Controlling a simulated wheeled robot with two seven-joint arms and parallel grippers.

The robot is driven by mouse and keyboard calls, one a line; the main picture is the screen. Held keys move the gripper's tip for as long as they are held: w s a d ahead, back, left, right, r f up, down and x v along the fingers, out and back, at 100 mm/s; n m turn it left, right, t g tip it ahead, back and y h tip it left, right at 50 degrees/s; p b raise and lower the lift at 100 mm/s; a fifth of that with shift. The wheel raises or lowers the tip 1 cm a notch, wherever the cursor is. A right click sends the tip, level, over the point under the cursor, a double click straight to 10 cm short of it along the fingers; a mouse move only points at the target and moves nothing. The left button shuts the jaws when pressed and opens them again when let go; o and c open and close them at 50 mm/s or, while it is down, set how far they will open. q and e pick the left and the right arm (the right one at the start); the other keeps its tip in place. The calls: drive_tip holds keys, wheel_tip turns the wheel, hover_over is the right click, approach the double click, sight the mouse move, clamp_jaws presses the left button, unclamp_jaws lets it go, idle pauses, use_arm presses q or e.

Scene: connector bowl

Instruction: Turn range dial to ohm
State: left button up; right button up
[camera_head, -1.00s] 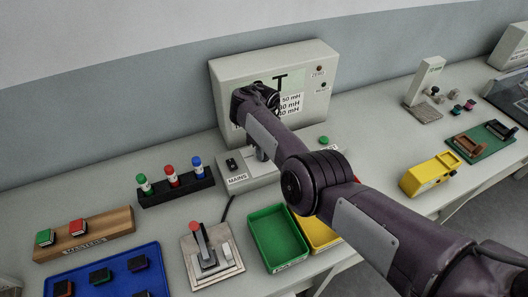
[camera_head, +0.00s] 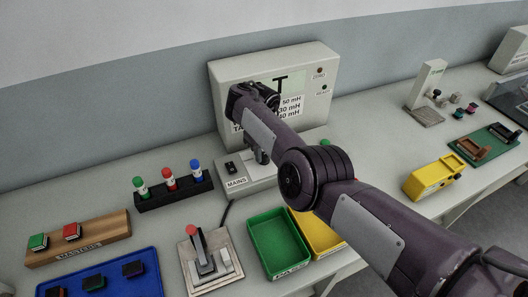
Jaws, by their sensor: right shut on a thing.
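My own wrist and forearm cover the dial, the fingertips and much of the printed panel, so the dial's pointer and setting cannot be read. My left gripper is not in view.
A MAINS switch box (camera_head: 236,182) sits below the meter. In front are a lever block (camera_head: 188,273), a green tray (camera_head: 268,262) and a yellow tray (camera_head: 329,246). A yellow device (camera_head: 428,183) lies right.

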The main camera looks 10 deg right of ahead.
drive_tip(key=shift+r, duration=0.1)
drive_tip(key=o, duration=1)
drive_tip(key=shift+c, duration=0.2)
wheel_tip(320, 180, up, 8)
drive_tip(key=shift+f+p, duration=0.15)
drive_tip(key=shift+p, duration=0.2)
